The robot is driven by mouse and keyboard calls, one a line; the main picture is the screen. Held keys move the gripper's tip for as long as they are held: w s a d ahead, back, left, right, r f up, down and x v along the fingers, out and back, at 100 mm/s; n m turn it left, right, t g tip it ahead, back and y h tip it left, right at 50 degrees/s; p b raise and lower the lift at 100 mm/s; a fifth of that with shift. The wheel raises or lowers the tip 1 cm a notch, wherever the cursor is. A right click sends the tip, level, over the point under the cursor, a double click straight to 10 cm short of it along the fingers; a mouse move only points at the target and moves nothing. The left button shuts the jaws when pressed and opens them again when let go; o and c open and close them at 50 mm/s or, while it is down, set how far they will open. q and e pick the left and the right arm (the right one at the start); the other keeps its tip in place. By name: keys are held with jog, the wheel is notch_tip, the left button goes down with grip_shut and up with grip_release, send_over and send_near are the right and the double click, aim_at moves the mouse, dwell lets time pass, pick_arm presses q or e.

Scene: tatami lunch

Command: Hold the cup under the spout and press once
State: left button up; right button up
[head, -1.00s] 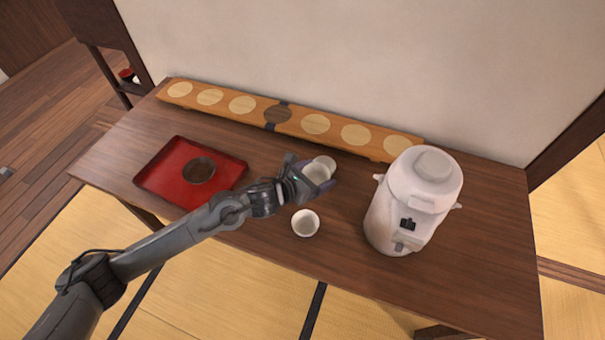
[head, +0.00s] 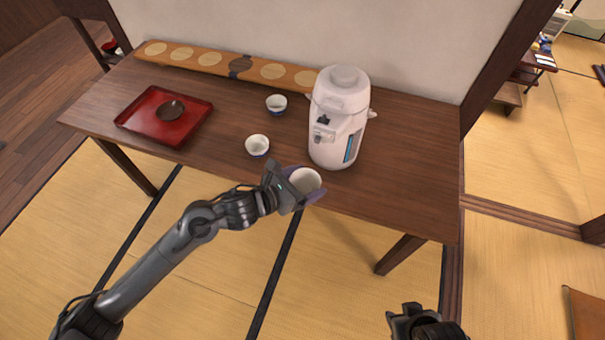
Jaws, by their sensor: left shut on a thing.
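My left gripper (head: 303,184) is shut on a white cup (head: 306,180), held with its opening upward near the front edge of the table. The white hot-water dispenser (head: 338,108) stands on the table beyond the cup and a little to its right. Its spout (head: 322,133) faces the left front; the held cup is apart from it, nearer to me. Two other white cups stand on the table, one in front (head: 257,145) and one farther back (head: 277,103). Part of my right gripper (head: 408,318) shows at the bottom edge; its fingers are unclear.
A red tray (head: 140,123) with a dark round piece (head: 171,110) sits on the left of the wooden table (head: 405,150). A long board with round discs (head: 210,62) lies along the wall. The table right of the dispenser is clear.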

pick_arm(q)
jog(key=shift+s+d+f, duration=0.2)
jog(key=shift+s+f, duration=0.1)
jog(key=shift+s, duration=0.15)
jog(key=shift+s+d+f, duration=0.15)
jog(key=shift+s+f, duration=0.15)
jog(key=shift+s, duration=0.15)
jog(key=shift+w+a, duration=0.3)
jog(key=shift+w, duration=0.85)
jog(key=shift+w+d, duration=0.25)
jog(key=shift+w, duration=0.05)
jog(key=w+d+b, duration=0.3)
jog(key=w+b, duration=0.2)
jog(key=w, duration=0.4)
jog(key=shift+d, duration=0.15)
pick_arm(e)
notch_tip(320, 180, down, 5)
jog(key=shift+w+a+f, duration=0.1)
jog(key=shift+a+f, duration=0.05)
jog(key=shift+a, duration=0.1)
